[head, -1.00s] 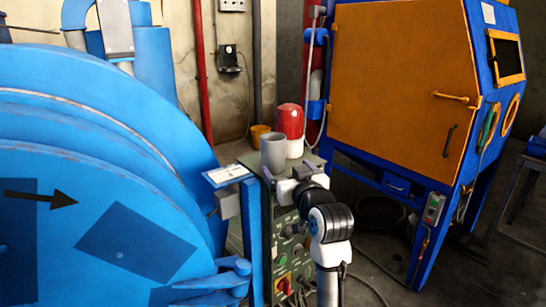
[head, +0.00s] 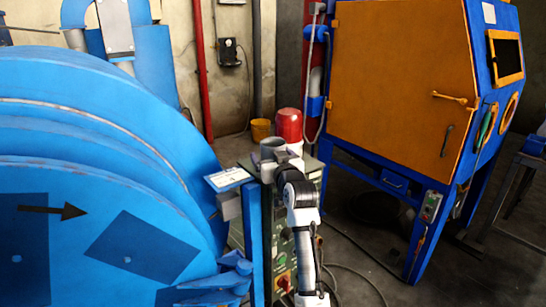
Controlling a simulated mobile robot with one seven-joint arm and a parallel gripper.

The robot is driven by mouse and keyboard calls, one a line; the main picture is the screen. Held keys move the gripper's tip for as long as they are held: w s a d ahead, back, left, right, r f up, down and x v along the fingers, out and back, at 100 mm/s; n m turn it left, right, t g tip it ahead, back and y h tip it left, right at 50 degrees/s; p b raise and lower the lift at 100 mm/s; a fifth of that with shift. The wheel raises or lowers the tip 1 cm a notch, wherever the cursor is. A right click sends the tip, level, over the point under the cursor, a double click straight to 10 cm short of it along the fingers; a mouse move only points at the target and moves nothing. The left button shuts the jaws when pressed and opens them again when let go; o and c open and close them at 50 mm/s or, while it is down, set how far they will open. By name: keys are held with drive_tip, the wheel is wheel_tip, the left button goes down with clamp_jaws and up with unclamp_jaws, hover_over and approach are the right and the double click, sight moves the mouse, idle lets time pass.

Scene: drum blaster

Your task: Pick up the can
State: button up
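A grey can (head: 272,146), open at the top, stands upright on the green cabinet (head: 312,167). My gripper (head: 281,168) is at the near side of the can, its fingers apart to the left and right. The fingers and wrist hide the can's lower part. I cannot tell whether either finger touches the can.
A red container with a white base (head: 289,125) stands close behind the can on the right. A yellow cup (head: 260,130) is behind on the left. A big blue drum (head: 90,190) fills the left, and an orange and blue cabinet (head: 400,85) stands at the right.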

drive_tip(key=c, duration=1.1)
drive_tip(key=shift+c, duration=0.6)
drive_tip(key=shift+r, duration=0.1)
